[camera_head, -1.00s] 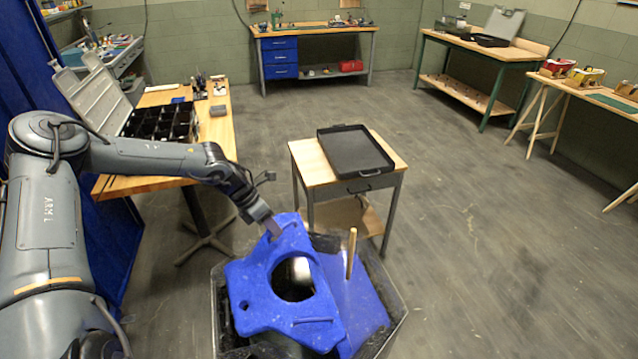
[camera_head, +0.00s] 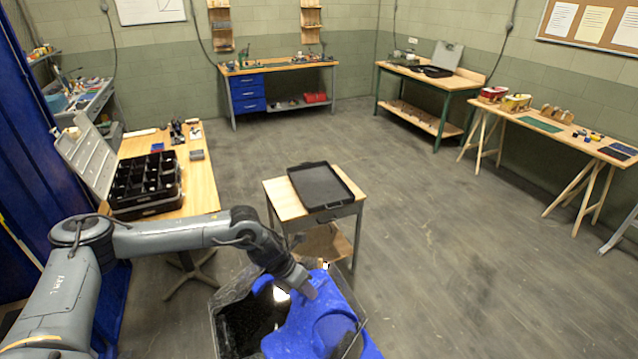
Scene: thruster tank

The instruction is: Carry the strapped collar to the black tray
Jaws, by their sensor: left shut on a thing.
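The collar is a bright blue piece (camera_head: 290,335) at the bottom of the head view, over the right part of the dark open tank (camera_head: 222,325). My left gripper (camera_head: 308,291) reaches down to it from the upper left and is shut on it; the fingertips are hard to make out against the blue. I cannot tell straps on it, and its lower part is cut off by the picture edge. The black tray (camera_head: 320,186) lies empty on a small wooden-topped stand (camera_head: 290,207) beyond the tank. My right gripper is not in view.
The stand is close behind the tank. Benches line the far and right walls. The floor (camera_head: 430,240) right of the stand is clear.

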